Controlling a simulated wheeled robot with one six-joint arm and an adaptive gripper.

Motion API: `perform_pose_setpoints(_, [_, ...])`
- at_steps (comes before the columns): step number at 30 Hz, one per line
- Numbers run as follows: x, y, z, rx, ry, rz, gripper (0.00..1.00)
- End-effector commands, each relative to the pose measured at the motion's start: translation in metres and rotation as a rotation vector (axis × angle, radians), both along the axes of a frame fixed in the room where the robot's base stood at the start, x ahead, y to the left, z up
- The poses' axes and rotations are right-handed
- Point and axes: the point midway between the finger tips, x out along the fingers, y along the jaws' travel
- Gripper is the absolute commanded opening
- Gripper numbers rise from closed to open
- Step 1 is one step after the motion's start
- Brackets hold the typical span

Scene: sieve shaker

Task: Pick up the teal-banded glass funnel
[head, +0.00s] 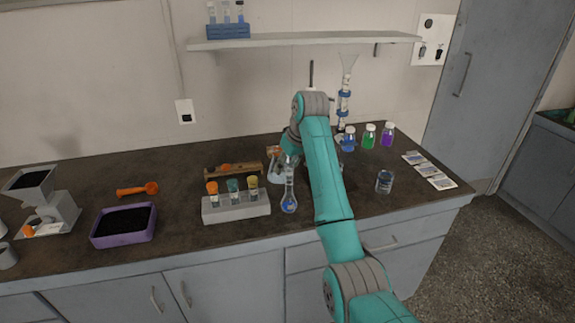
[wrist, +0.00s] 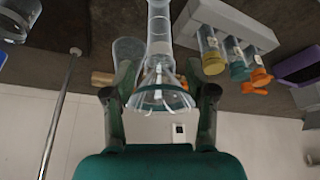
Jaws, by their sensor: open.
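The teal-banded glass funnel (wrist: 162,92) shows in the wrist view as a clear cone with a teal band near its wide mouth. The view is upside down, so the mouth is at the bottom of the picture. Its narrow end points into a glass neck, apparently that of the flask with blue liquid (head: 289,203). My gripper (wrist: 170,74) is open, with one finger on each side of the funnel. Small gaps seem to show, but contact is hard to judge. In the head view, my arm and gripper largely cover the funnel.
A grey rack (head: 236,207) with several capped vials stands just left of the flask. A tall clamped glass column (head: 344,97) and coloured bottles (head: 369,136) stand behind to the right. A glass jar (head: 384,182) is at right. The counter's front middle is narrow.

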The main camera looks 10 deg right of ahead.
Motion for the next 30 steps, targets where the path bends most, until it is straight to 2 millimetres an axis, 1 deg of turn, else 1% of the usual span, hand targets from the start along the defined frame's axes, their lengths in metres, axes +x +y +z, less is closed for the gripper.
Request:
perform_pose_setpoints(1, [0.0,0.0,0.0,0.0,0.0,0.0,0.51])
perform_pose_setpoints(2, [0.0,0.0,0.0,0.0,0.0,0.0,0.44])
perform_pose_setpoints(3, [0.0,0.0,0.0,0.0,0.0,0.0,0.34])
perform_pose_setpoints(5, [0.0,0.0,0.0,0.0,0.0,0.0,0.19])
perform_pose_setpoints(6, [0.0,0.0,0.0,0.0,0.0,0.0,0.09])
perform_pose_setpoints(7, [0.0,0.0,0.0,0.0,0.0,0.0,0.04])
perform_pose_setpoints(25, [0.0,0.0,0.002,0.0,0.0,0.0,0.0])
perform_pose_setpoints(28, [0.001,0.0,0.009,0.0,-0.001,0.0,0.0])
perform_pose_setpoints(30, [0.001,0.0,0.019,0.0,-0.002,0.0,0.0])
